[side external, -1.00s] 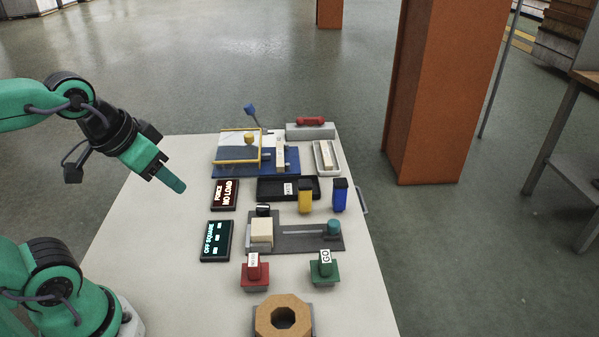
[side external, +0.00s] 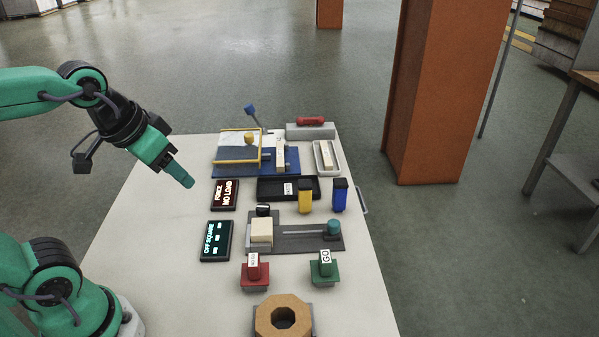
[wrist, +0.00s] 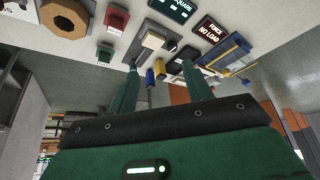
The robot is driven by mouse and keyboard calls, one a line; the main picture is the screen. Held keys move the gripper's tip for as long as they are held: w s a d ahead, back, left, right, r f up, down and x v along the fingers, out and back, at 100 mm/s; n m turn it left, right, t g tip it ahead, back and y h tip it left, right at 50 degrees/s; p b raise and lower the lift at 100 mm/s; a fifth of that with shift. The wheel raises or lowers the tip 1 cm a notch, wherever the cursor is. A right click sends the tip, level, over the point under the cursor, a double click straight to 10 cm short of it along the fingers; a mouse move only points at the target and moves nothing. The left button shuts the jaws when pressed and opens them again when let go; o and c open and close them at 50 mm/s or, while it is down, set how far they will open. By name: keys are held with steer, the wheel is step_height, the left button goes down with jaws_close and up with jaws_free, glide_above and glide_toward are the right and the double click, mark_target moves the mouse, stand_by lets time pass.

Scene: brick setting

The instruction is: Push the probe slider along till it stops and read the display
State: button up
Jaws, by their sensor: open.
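The probe slider is a teal knob (side external: 334,227) at the right end of a slot in a dark grey base plate (side external: 293,243). A cream block (side external: 262,230) stands at the plate's left end, apart from the knob. The block also shows in the wrist view (wrist: 153,40). A display (side external: 216,240) left of the plate reads "OFF SQUARE". A second display (side external: 224,195) behind it reads "FORCE NO LOAD"; both also show in the wrist view. My gripper (side external: 185,179) is open and empty, above the table's left side, left of the displays and away from the slider.
Red (side external: 255,271) and green (side external: 324,269) tagged pieces stand in front of the plate, with a tan octagonal ring (side external: 283,316) nearer. Yellow (side external: 305,196) and blue (side external: 340,195) blocks, a black tray (side external: 270,194) and a blue-based fixture (side external: 225,168) lie behind. The table's left side is clear.

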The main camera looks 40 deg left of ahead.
steer(key=w+d+r+g, duration=0.1)
steer(key=w+d+g, duration=0.15)
steer(key=w, duration=0.65)
steer(key=g, duration=0.3)
glide_toward(334, 222)
steer(key=shift+s+a+f, duration=0.15)
steer(key=shift+s+a, duration=0.05)
steer(key=shift+s, duration=0.1)
steer(key=shift+w+d+f, duration=0.25)
steer(key=shift+f, duration=0.2)
steer(key=shift+f, duration=0.1)
steer(key=shift+f, duration=3.85)
